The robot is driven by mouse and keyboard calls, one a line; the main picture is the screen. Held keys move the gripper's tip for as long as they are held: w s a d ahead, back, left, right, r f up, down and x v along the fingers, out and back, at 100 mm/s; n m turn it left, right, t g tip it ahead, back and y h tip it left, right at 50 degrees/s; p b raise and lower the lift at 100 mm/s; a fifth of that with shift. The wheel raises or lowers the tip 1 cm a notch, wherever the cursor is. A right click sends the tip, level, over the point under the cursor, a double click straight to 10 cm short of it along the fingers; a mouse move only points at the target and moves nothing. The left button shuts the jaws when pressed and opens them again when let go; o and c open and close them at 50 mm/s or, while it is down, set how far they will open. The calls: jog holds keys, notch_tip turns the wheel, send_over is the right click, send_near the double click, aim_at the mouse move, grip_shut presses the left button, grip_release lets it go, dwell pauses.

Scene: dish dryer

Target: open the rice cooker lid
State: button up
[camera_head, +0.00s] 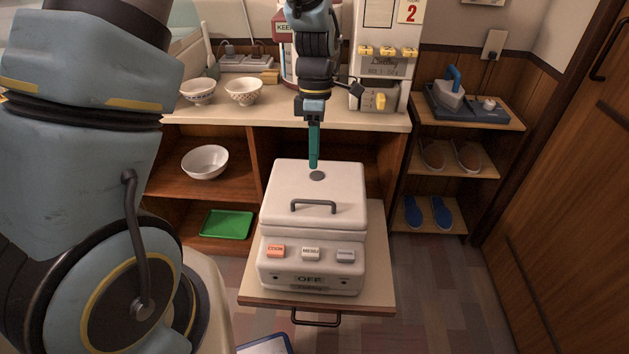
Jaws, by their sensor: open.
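The white rice cooker (310,262) stands on a pulled-out drawer board in the lower middle. Its lid (340,191) is shut, with a grey handle (313,205) near the front and a dark round spot behind it. The front has an orange button, two pale buttons and a display reading OFF. My gripper (314,160) hangs from above, pointing down, just over the back part of the lid near the round spot. Its green fingers line up in this view, so the gap between them is hidden. I cannot tell whether the tips touch the lid.
The pull-out board (375,275) has a dark handle at its front. Bowls (243,91) and a white dispenser (384,60) stand on the counter behind. A shelf with shoes (468,155) is at the right. The floor right of the board is clear.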

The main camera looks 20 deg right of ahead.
jog(key=f, duration=0.3)
jog(key=s+f, duration=0.1)
jog(key=f, duration=0.3)
jog(key=s+a+f+p, duration=0.1)
jog(key=f, duration=0.2)
jog(key=shift+f, duration=0.15)
jog(key=shift+c, duration=0.4)
grip_shut()
dwell(0.7)
